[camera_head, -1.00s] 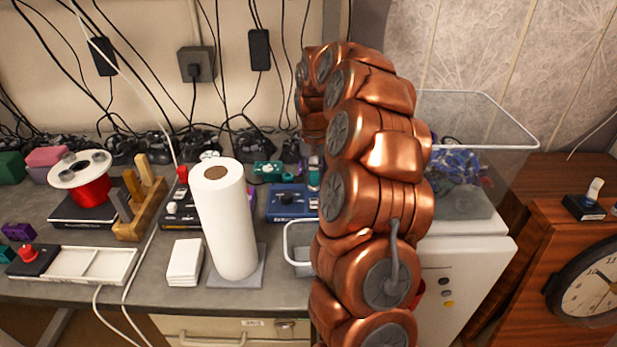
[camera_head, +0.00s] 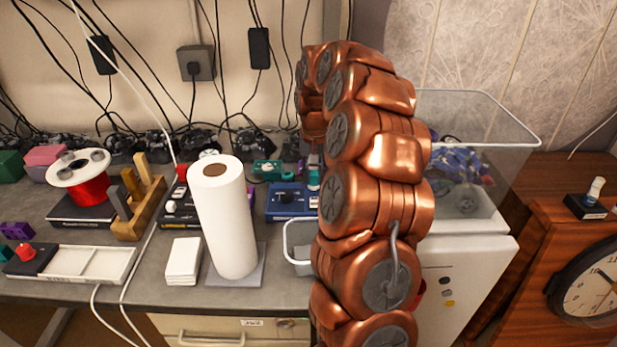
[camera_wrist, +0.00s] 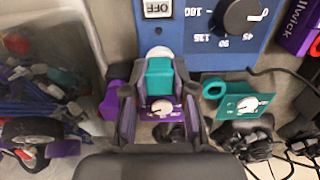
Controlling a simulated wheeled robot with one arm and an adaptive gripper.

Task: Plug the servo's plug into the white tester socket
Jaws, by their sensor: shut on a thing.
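My gripper (camera_wrist: 159,88) is shut on a teal plug (camera_wrist: 159,74), which sits between its two dark fingers. The blue tester (camera_wrist: 200,40) has a black dial and a switch marked OFF. A white rounded part, seemingly the white socket (camera_wrist: 158,51), shows at the tester's edge directly beyond the plug. The plug hides part of it, and I cannot tell whether they touch. In the head view the blue tester (camera_head: 290,202) lies on the bench left of my arm, with the teal plug (camera_head: 314,179) by its right end. I cannot make out the servo for sure.
A teal piece with a ring and dial (camera_wrist: 240,104) lies right of my gripper. A clear bin (camera_wrist: 50,60) with mixed parts stands close on the left. A paper roll (camera_head: 225,220) stands left of the tester. Game controllers and cables line the wall.

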